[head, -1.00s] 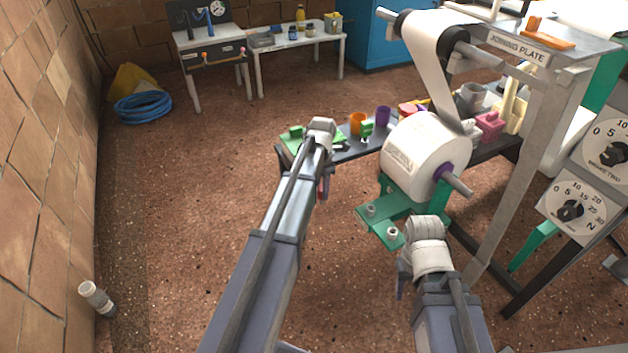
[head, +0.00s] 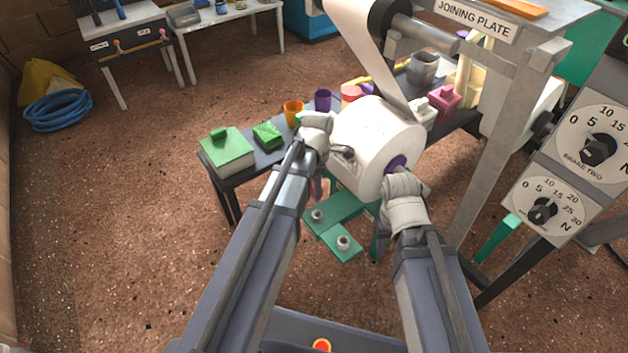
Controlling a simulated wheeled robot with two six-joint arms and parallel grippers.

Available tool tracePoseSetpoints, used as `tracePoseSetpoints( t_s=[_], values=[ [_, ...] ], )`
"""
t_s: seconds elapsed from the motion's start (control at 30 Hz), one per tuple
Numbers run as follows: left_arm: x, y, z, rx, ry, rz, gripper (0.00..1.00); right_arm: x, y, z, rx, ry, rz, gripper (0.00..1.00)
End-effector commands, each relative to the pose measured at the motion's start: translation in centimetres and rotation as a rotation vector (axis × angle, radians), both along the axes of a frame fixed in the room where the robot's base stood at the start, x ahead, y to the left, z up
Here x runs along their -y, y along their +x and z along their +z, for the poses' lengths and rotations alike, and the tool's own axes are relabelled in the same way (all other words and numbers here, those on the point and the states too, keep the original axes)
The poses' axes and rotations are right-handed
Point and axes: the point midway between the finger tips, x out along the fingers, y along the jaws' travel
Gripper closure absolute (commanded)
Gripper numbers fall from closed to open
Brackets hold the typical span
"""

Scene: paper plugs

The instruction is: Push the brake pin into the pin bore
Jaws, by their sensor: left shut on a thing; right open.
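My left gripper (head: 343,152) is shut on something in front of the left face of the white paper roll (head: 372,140). Its wrist and the small size hide what it holds, so I cannot make out the brake pin for certain. My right gripper (head: 424,178) is open at the right end of the roll, close to the purple core (head: 396,163) and its shaft. Its wrist covers much of that end, and I cannot tell whether it touches the shaft. I cannot pick out the pin bore.
A green stand foot (head: 335,222) with bolts lies below the roll. A dark bench (head: 225,182) behind carries a green box (head: 226,152), an orange cup (head: 292,112), a purple cup (head: 322,99) and a pink block (head: 443,102). A steel post and dial panel (head: 588,145) stand right.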

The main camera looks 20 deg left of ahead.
Motion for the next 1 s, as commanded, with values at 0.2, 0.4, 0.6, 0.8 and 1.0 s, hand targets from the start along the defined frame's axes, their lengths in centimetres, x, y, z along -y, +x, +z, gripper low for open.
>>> tracePoseSetpoints(
  t_s=[0.2, 0.4, 0.6, 0.8, 1.0],
  values=[
    [0.1, -0.1, 0.0, 0.000, 0.000, -0.005, 1.00, 0.0, 0.0, 0.0, 0.000, 0.000, 0.000, 0.50],
    [0.0, -0.1, 0.0, 0.000, 0.000, -0.004, 1.00, 0.0, 0.0, 0.0, 0.000, 0.000, 0.000, 0.50],
    [0.0, -0.1, -0.6, 0.000, 0.000, -0.004, 1.00, 0.0, 0.0, -0.6, 0.000, 0.000, -0.001, 0.50],
    [0.0, -0.1, -2.1, 0.000, 0.000, -0.004, 1.00, 0.0, 0.0, -2.1, 0.000, 0.000, -0.004, 0.50],
    [0.0, -0.1, -3.9, 0.000, 0.000, -0.004, 1.00, 0.0, 0.0, -4.0, 0.001, 0.000, -0.008, 0.50]
  ],
)
